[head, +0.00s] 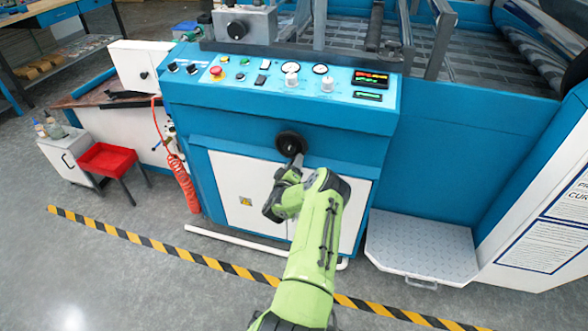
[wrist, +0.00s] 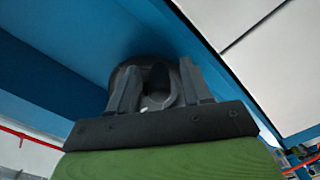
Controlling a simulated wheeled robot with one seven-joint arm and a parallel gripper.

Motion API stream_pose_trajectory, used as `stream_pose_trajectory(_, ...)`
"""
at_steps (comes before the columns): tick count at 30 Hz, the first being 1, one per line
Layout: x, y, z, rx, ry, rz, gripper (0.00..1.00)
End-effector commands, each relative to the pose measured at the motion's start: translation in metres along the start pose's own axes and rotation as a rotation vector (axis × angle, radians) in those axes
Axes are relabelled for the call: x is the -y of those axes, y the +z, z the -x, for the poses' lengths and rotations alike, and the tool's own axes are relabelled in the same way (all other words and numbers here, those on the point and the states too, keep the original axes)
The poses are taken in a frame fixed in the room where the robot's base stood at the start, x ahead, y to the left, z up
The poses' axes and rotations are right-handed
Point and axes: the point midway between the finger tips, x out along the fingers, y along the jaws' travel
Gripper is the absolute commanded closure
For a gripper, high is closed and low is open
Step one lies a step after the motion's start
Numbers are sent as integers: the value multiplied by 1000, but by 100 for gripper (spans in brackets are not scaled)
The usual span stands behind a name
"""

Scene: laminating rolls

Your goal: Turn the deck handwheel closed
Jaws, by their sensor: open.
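A black round handwheel (head: 287,141) sits on the blue front face of the machine, below the control panel. My gripper (head: 298,161) is right in front of it and hides its lower right part. In the wrist view the dark handwheel (wrist: 150,65) lies just beyond and between the two grey fingers of my gripper (wrist: 158,80). The fingers are apart, one on each side of a rounded grey piece at the wheel's middle. Whether they touch the wheel is not clear.
The control panel (head: 300,78) with knobs, gauges and a red button is above. A grey box with a black knob (head: 237,30) stands higher up. A checker-plate step (head: 422,248) is at the right, a red tray (head: 105,158) at the left. Open floor lies in front.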

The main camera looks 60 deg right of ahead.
Motion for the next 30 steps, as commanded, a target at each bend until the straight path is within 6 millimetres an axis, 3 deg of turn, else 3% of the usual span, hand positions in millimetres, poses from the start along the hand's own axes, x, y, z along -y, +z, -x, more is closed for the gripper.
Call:
stream_pose_trajectory(7, -1, -1, -1, 0, 0, 0, 53)
stream_pose_trajectory(16, 0, -1, -1, 0, 0, 0, 99)
stream_pose_trajectory(30, 4, -4, 0, -1, -2, -89, 100)
